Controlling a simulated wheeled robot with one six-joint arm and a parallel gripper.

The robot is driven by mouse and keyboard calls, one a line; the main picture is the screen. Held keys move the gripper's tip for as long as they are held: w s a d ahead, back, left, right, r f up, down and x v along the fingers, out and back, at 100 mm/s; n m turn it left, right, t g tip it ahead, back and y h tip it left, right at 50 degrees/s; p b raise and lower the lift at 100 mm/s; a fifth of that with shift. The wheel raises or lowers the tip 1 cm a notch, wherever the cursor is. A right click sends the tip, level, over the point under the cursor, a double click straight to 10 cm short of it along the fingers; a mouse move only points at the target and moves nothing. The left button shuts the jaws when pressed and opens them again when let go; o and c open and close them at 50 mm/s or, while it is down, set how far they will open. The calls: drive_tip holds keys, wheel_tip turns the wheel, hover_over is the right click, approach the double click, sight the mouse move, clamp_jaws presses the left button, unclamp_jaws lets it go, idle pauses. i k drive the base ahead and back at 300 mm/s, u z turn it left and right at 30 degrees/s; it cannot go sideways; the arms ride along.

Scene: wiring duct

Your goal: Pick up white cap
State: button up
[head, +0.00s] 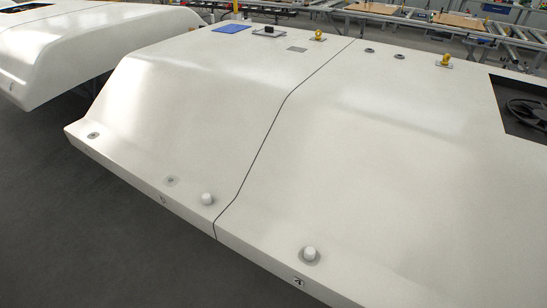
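Two white caps show in the head view, both on the near lower ledge of the large white housing (370,150). One white cap (207,199) sits just left of the dark seam. The other white cap (309,253) sits right of the seam, on a greyish round base. Both look short, round and upright. Two small grey fittings without a white cap lie further left on the same ledge, one fitting (171,181) nearer the seam and one fitting (93,135) near the left corner. My gripper is not in view.
On the housing top are a blue pad (231,28), a black block (269,31), yellow lifting eyes (318,36) and an opening with a fan (525,108). Another white housing (80,45) stands at the far left. Dark floor (70,230) is clear in front.

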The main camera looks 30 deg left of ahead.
sight(206, 197)
drive_tip(key=u, duration=1.65)
drive_tip(key=k, duration=0.5)
drive_tip(key=u, duration=0.85)
drive_tip(key=i, duration=1.65)
drive_tip(key=z, duration=0.4)
